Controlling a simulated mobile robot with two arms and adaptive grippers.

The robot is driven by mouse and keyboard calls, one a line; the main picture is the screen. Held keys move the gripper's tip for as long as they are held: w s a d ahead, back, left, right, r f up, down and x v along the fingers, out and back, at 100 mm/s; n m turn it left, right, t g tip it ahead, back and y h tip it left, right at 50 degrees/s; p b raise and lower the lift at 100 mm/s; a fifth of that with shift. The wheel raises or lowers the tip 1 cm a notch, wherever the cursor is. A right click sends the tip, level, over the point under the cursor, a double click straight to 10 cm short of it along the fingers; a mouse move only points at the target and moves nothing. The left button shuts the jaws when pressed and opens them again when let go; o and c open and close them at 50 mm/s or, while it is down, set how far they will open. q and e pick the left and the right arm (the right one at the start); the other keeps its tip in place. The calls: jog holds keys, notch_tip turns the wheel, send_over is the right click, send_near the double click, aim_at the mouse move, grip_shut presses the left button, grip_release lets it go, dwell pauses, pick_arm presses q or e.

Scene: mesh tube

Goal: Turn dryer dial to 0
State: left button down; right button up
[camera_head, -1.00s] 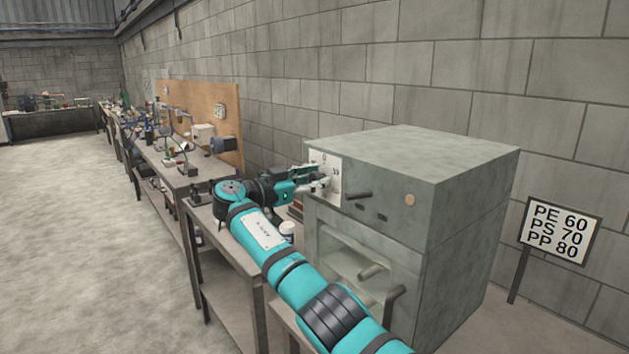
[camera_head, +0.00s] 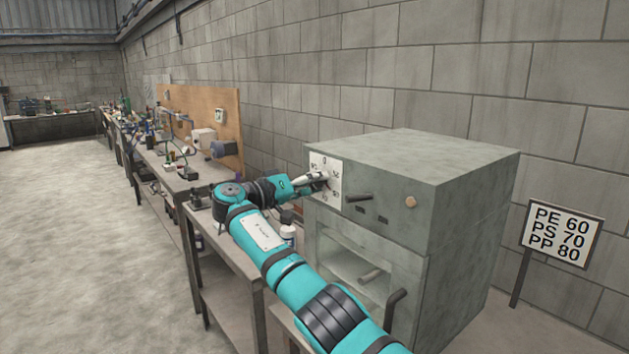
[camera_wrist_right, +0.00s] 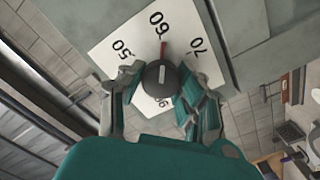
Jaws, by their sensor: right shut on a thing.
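The dryer (camera_head: 440,180) is a grey box against the wall, with a white dial plate (camera_head: 335,186) on its front at the left; a 0 shows at the plate's top. In the right wrist view the dark round dial (camera_wrist_right: 160,76) has a red pointer directed close to the 60. The plate's 50, 60 and 70 are readable there; another number below the dial is partly covered. My right gripper (camera_head: 322,178) is at the plate, shut on the dial, with one finger on each side of it in the wrist view (camera_wrist_right: 160,82). My left gripper is out of view.
A sign (camera_head: 560,234) at the right reads PE 60, PS 70, PP 80. The floor at the left is clear.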

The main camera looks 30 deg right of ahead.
jog(key=n+p, duration=0.2)
jog(key=n, duration=0.3)
jog(key=shift+w+r+n, duration=0.1)
jog(key=shift+r+n, duration=0.05)
jog(key=shift+n, duration=0.15)
jog(key=n+p, duration=0.2)
jog(key=n, duration=0.1)
jog(key=shift+n+p, duration=0.3)
jog(key=shift+p, duration=0.1)
jog(key=n+p, duration=0.2)
jog(key=shift+n, duration=0.4)
jog(key=n+p, duration=0.4)
jog(key=shift+n, duration=0.3)
jog(key=n+p, duration=0.3)
jog(key=shift+f+n, duration=0.2)
jog(key=shift+n, duration=0.1)
jog(key=shift+f+n+p, duration=0.1)
jog(key=shift+n+p, duration=0.7)
jog(key=shift+n, duration=0.4)
jog(key=shift+f+n+p, duration=0.15)
jog(key=shift+n+p, duration=0.5)
jog(key=shift+n, duration=0.55)
jog(key=shift+f, duration=0.1)
